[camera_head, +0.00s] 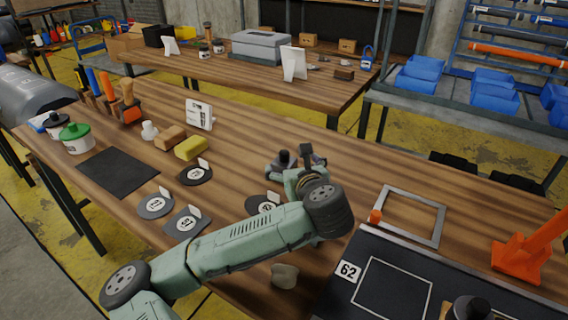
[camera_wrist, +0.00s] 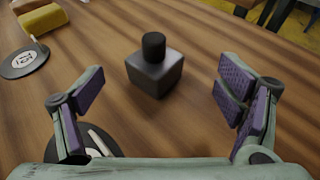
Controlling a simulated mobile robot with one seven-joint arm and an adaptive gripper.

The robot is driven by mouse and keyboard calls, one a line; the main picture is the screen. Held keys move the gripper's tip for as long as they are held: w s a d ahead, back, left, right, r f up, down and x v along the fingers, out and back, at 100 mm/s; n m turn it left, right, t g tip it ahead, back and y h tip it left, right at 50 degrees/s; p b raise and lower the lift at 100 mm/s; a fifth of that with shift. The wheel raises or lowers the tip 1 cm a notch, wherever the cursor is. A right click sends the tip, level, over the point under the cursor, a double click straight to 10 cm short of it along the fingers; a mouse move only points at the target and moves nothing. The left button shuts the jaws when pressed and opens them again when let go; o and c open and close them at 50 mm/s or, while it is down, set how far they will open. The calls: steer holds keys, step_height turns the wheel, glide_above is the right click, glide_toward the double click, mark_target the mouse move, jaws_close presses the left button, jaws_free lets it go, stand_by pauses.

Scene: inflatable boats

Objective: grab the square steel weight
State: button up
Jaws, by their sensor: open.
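The square steel weight (camera_wrist: 154,72) is a dark grey block with a round black knob on top. It stands upright on the wooden table in the wrist view, ahead of my open fingers and roughly centred between them. In the head view the weight (camera_head: 284,160) shows just beside my gripper (camera_head: 304,160), partly hidden by it. My gripper (camera_wrist: 160,110) is open and empty, with purple pads on its fingers. A gap of bare table lies between the fingers and the weight.
Round and square numbered black mats (camera_head: 155,206) lie to the left, one under my wrist. A yellow sponge-like block (camera_head: 192,148) and a brown block (camera_head: 170,138) lie further left. A grey square frame (camera_head: 440,228) and an orange stand (camera_head: 522,258) are to the right.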

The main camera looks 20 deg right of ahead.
mark_target(285, 158)
steer(key=x, duration=0.2)
steer(key=p+x, duration=0.1)
steer(key=x, duration=0.1)
steer(key=p+x, duration=0.1)
steer(key=shift+w+a+r, duration=0.25)
steer(key=shift+w+a, duration=0.05)
steer(key=shift+w, duration=0.3)
steer(key=shift+w+d+f, duration=0.1)
steer(key=shift+w+f, duration=0.1)
steer(key=shift+w, duration=0.1)
steer(key=shift+c, duration=0.2)
